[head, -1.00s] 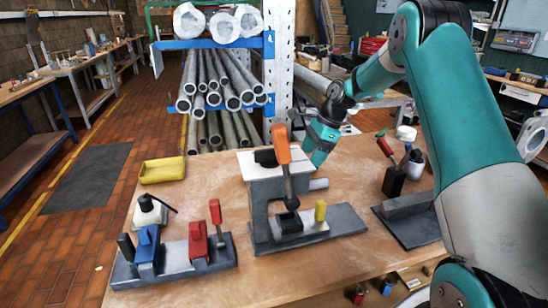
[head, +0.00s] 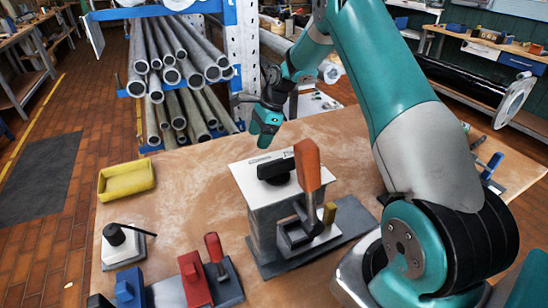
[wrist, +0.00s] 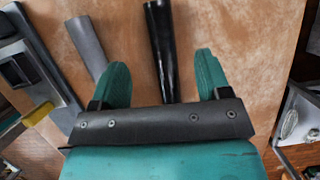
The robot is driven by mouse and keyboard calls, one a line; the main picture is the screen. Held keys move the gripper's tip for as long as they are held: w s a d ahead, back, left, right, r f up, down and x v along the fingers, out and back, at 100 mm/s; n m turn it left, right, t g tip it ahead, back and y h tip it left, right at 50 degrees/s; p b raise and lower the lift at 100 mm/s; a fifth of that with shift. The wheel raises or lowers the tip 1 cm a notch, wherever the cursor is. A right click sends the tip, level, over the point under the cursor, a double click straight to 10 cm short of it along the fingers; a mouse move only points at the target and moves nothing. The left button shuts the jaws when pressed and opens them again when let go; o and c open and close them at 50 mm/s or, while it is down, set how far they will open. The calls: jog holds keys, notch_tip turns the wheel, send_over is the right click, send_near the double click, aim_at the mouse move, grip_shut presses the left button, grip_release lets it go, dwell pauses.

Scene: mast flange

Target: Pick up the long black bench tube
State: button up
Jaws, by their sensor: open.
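The long black tube (wrist: 160,45) lies on the brown bench top in the wrist view, glossy and running away from me. Its far end is cut off at the top edge and its near end is hidden behind the gripper body. My gripper (wrist: 161,68) is open, with one green finger on each side of the tube in the picture. I cannot tell the height between fingers and tube. In the head view my gripper (head: 264,125) is over the far part of the bench, behind the grey block with the white top plate (head: 252,172). The black tube cannot be made out there.
A shorter grey tube (wrist: 83,40) lies left of the black one. The orange-handled fixture (head: 307,165) stands tall near the bench middle. A yellow tray (head: 126,180), red clamp (head: 195,282) and blue clamp (head: 129,287) sit at left. A rack of pipes (head: 180,70) stands behind.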

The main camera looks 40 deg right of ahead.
jog(key=p+x, duration=0.3)
jog(key=x, duration=0.7)
jog(key=shift+f, duration=0.4)
jog(key=c, duration=1.1)
